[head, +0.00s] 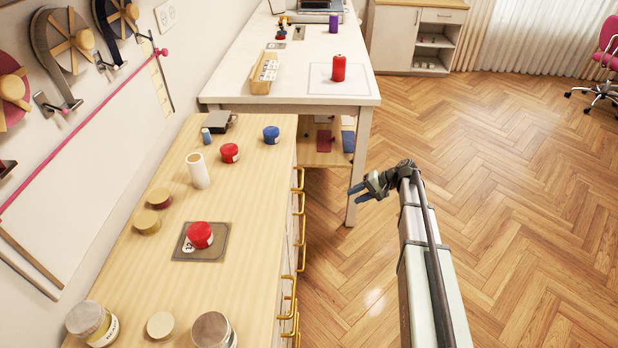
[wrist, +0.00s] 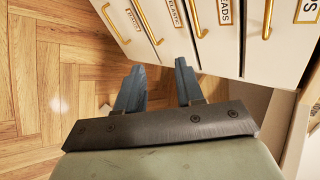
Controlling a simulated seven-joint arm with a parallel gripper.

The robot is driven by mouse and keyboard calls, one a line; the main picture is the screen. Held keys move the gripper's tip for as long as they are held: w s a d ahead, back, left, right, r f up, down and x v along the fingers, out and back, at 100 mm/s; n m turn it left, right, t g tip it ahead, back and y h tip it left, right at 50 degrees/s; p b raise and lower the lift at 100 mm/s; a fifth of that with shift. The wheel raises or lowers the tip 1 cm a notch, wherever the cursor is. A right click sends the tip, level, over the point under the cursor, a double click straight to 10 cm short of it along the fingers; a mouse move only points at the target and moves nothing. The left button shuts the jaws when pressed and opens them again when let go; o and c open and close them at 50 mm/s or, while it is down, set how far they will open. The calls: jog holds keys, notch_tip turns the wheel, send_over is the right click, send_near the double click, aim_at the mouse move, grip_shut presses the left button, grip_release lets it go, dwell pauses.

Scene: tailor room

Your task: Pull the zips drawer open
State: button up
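My gripper (head: 355,194) hangs over the floor, right of the wooden cabinet's drawer side and apart from it. In the wrist view my gripper (wrist: 160,66) has its two blue-grey fingers spread, with nothing between them. White drawer fronts with brass handles (wrist: 197,20) and brass-framed labels cross the top of the wrist view. One label (wrist: 224,12) ends in "EADS". The rightmost label (wrist: 308,11) is cut off and shows an "S". I cannot tell which drawer is the zips drawer. The visible drawer fronts look closed.
The wooden cabinet top (head: 180,270) holds a red tin (head: 200,235), a white roll (head: 198,170) and several jars and lids. A white table (head: 300,95) stands behind, its front leg (head: 358,165) near my gripper.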

jog(key=w+a+r+n+g+y, duration=0.1)
jog(key=w+a+r+n+y, duration=0.25)
jog(key=r+y, duration=0.4)
jog(key=s+a+f+h, duration=0.1)
jog(key=a, duration=1.3)
jog(key=shift+a+f+m, duration=0.15)
jog(key=shift+f+m, duration=0.2)
jog(key=shift+f, duration=0.05)
jog(key=shift+h, duration=0.25)
jog(key=shift+c, duration=0.5)
grip_shut()
